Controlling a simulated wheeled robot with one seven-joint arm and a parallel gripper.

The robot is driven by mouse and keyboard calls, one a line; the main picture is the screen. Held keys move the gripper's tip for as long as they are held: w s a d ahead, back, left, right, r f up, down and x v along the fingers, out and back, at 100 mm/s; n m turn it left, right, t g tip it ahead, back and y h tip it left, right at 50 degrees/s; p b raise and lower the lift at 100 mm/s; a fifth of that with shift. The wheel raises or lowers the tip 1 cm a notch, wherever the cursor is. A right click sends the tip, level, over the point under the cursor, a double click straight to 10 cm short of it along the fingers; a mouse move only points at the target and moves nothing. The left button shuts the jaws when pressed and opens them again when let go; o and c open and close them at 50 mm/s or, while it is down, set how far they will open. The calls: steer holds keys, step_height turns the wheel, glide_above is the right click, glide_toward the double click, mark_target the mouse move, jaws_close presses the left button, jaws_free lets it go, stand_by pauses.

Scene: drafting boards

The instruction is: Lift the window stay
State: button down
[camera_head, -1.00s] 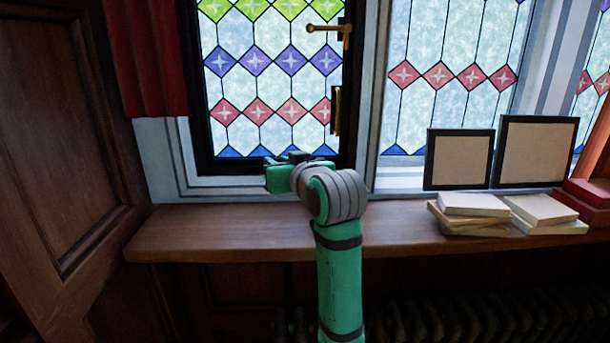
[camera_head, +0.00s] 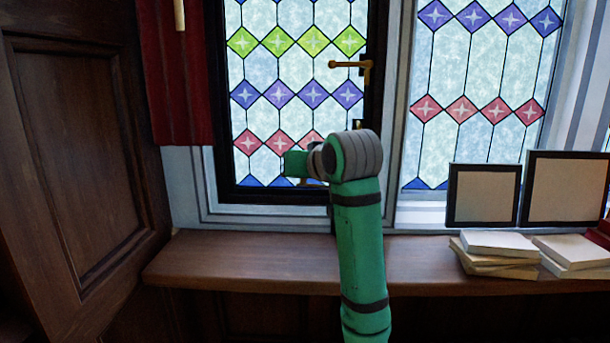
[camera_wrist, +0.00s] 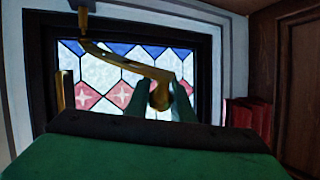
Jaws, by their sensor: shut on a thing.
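The window stay (camera_wrist: 130,66) is a brass bar with a rounded knob end. In the wrist view it slants from a bracket at the upper left of the window frame down to the knob. My gripper (camera_wrist: 157,90) is shut on the stay at its knob end, one finger on each side. In the head view my gripper (camera_head: 297,163) is in front of the lower panes of the black-framed window (camera_head: 270,196), above the sill. My arm hides most of the stay there; only a small brass bit shows below the gripper.
A brass window handle (camera_head: 352,66) is on the frame above my arm. A red curtain (camera_head: 178,95) hangs at the left, beside a dark wood panel (camera_head: 75,150). Picture frames (camera_head: 484,194) and books (camera_head: 497,243) occupy the right of the wooden sill (camera_head: 235,262); its left part is clear.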

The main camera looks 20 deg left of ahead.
steer(key=c, duration=1.6)
jaws_free()
steer(key=v, duration=1.1)
steer(key=shift+w+a, duration=0.1)
steer(key=shift+a, duration=0.05)
